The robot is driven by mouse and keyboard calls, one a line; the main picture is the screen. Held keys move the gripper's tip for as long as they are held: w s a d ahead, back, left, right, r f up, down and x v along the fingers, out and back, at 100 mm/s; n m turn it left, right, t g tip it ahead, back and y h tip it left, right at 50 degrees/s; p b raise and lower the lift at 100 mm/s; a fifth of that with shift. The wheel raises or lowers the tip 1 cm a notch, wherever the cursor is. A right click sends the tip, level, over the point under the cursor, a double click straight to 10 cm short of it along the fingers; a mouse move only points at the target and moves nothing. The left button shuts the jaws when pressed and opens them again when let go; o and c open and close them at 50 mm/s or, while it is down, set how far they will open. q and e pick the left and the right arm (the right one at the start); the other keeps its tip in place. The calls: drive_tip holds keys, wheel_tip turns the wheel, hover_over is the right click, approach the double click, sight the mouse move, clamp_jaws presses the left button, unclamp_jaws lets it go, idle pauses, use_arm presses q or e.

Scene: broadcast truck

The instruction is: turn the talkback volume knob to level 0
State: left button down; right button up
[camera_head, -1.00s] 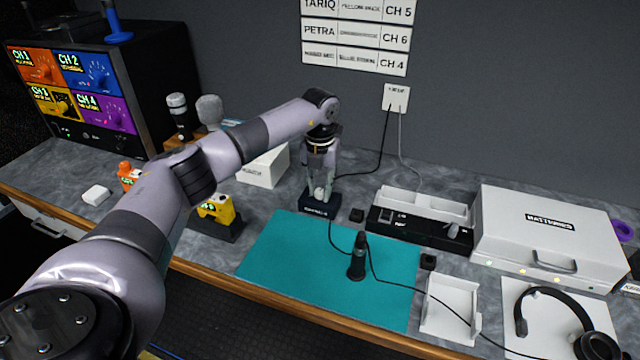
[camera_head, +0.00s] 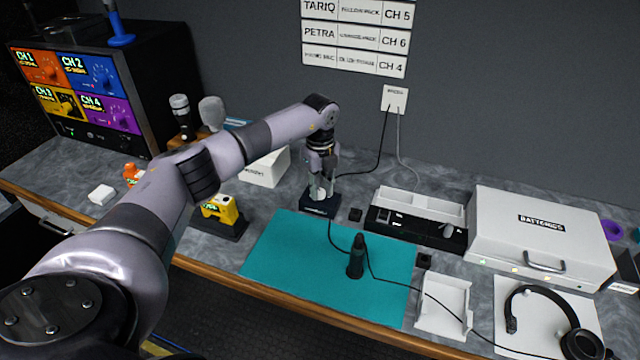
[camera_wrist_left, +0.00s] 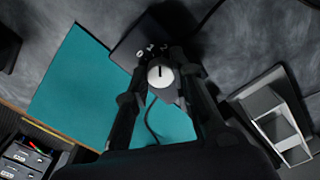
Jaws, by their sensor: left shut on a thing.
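The talkback volume knob (camera_wrist_left: 161,74) is a round white cap with a dark pointer line. In the left wrist view the line runs nearly upright, toward small pale numerals I cannot read surely. The knob sits on a dark talkback box (camera_head: 319,208) behind the teal mat. My left gripper (camera_head: 320,192) points down over the box and is shut on the knob, one finger on each side; it also shows in the left wrist view (camera_wrist_left: 164,78). In the head view the fingers mostly hide the knob. My right gripper is not in view.
A black handheld device (camera_head: 356,258) with a cable stands on the teal mat (camera_head: 290,260). A yellow pack (camera_head: 219,209) is left of the box, a white box (camera_head: 265,168) behind. A white batteries case (camera_head: 545,235) and headset (camera_head: 575,335) are at right.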

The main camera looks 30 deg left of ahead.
sight(320, 191)
use_arm(q)
drive_tip(key=n+p, duration=0.1)
drive_tip(key=n, duration=0.1)
drive_tip(key=n+p, duration=0.1)
drive_tip(key=n, duration=0.1)
drive_tip(key=shift+r+n, duration=0.2)
drive_tip(key=shift+n, duration=0.1)
drive_tip(key=shift+f+n+p, duration=0.1)
drive_tip(key=shift+n+p, duration=0.85)
drive_tip(key=shift+n, duration=0.85)
drive_tip(key=c, duration=1.4)
unclamp_jaws()
drive_tip(key=shift+f, duration=0.1)
drive_tip(key=shift+o, duration=0.2)
wheel_tip(320, 191, up, 12)
